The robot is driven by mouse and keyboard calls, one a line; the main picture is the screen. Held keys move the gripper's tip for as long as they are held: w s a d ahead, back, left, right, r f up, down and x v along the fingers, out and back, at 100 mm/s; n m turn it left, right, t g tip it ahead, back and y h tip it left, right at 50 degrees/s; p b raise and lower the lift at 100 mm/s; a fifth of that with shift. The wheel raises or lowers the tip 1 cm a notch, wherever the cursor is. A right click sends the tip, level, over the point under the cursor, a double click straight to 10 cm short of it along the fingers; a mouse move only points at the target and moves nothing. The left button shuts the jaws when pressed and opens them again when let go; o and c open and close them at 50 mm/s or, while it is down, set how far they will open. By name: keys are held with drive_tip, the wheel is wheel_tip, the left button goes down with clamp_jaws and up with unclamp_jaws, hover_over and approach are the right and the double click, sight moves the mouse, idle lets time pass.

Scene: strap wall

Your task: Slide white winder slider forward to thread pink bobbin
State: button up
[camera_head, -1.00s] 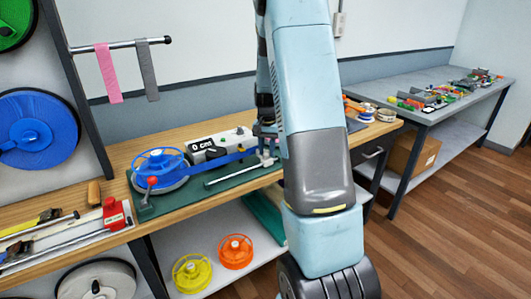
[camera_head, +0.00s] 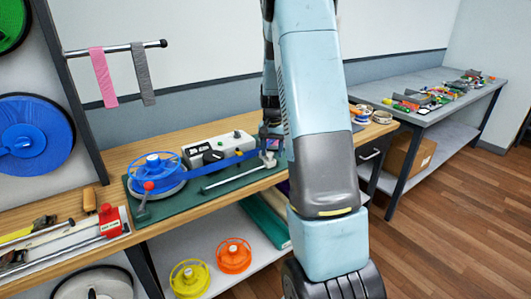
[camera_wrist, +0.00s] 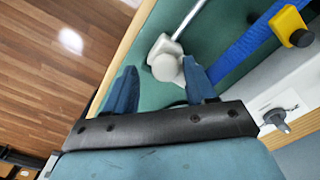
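The white slider (camera_wrist: 165,62) has a round knob and sits on a metal rod (camera_wrist: 180,24). In the wrist view its knob lies between the two blue fingers of my gripper (camera_wrist: 160,64), with the right finger close beside it. My gripper is open; whether a finger touches the knob I cannot tell. In the head view the slider (camera_head: 268,158) is at the right end of the rod on the green winder board (camera_head: 215,184). A blue bobbin (camera_head: 157,172) is on the winder. I see no pink bobbin, only a pink strap (camera_head: 103,76) hanging from a rail.
A blue strap (camera_head: 225,163) runs from the bobbin past the winder's box (camera_head: 219,146). A red-knobbed lever (camera_head: 147,193) stands at the board's left. Yellow (camera_head: 189,278) and orange (camera_head: 234,256) bobbins lie on the lower shelf. Tools lie at the bench's left end.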

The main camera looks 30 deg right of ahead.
drive_tip(key=shift+a, duration=0.1)
wheel_tip(320, 180, up, 14)
drive_tip(key=shift+f, duration=0.15)
idle(0.6)
idle(0.4)
drive_tip(key=s+a+r+n+t, duration=0.3)
drive_tip(key=s+a+r, duration=0.75)
drive_tip(key=s, duration=0.25)
drive_tip(key=s+a+n+t, duration=0.1)
drive_tip(key=s+a, duration=0.3)
drive_tip(key=s, duration=0.4)
drive_tip(key=s+a+n+t, duration=0.1)
drive_tip(key=s+a+n, duration=0.2)
drive_tip(key=s, duration=0.6)
drive_tip(key=shift+s+a+f+n+t, duration=0.15)
drive_tip(key=shift+s+a+n+t, duration=0.15)
drive_tip(key=shift+a, duration=0.35)
